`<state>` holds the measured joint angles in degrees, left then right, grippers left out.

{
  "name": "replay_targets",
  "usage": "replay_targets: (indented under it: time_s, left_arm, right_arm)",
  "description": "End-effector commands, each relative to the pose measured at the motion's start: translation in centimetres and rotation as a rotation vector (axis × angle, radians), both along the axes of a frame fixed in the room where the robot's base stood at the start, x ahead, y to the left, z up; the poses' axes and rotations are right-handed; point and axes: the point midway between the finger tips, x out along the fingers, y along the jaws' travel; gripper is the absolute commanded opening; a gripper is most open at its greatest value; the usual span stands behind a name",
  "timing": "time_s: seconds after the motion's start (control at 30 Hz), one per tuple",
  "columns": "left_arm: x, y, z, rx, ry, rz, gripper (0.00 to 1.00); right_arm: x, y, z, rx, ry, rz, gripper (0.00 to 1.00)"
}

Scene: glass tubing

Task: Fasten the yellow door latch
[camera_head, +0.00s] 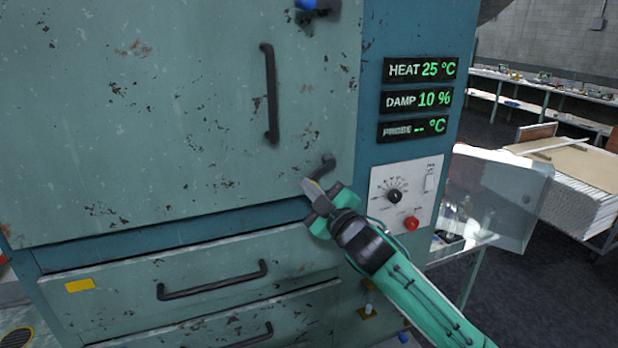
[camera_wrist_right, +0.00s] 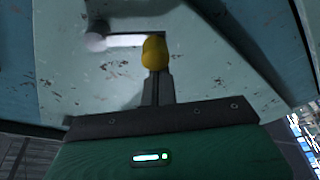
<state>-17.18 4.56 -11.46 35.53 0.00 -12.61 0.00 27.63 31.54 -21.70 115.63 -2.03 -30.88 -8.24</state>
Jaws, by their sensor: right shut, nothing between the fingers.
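The yellow latch knob (camera_wrist_right: 155,52) is in the right wrist view, straight beyond the fingertips of my right gripper (camera_wrist_right: 158,75). The fingers are shut with nothing between them; whether they touch the knob I cannot tell. A pale bar (camera_wrist_right: 125,40) runs left from the knob to a rounded end. In the head view my right gripper (camera_head: 318,197) is at the lower right corner of the large green door (camera_head: 180,110). A little yellow (camera_head: 312,187) shows at its fingertips, and a dark latch piece (camera_head: 322,166) sits just above. My left gripper is not in view.
The door has a vertical black handle (camera_head: 270,93) and a blue-knobbed latch (camera_head: 307,5) at its top. Drawers with black handles (camera_head: 212,282) lie below. A control panel (camera_head: 406,195) with a dial and red button is right of my gripper.

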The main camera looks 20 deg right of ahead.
Motion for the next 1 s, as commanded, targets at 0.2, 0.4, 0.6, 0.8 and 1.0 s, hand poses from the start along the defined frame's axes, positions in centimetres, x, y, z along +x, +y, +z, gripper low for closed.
replay_targets:
  time_s: [0.2,0.4,0.6,0.8,1.0]
  left_arm:
    - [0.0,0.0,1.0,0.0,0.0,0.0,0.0]
    - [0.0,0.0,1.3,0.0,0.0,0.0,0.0]
    - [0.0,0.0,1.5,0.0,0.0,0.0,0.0]
    - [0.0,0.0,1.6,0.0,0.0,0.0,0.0]
    - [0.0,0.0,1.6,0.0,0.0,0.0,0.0]
  right_arm:
    - [0.0,-0.9,-1.3,-0.21,-0.008,-0.001,0.0]
    - [0.1,-1.7,-2.7,-0.304,-0.01,-0.001,0.0]
    - [0.1,-2.7,-3.6,-0.303,-0.011,-0.001,0.0]
    - [0.2,-3.8,-4.2,-0.44,-0.018,-0.001,0.0]
    - [0.2,-4.7,-4.6,-0.436,-0.018,-0.001,0.0]
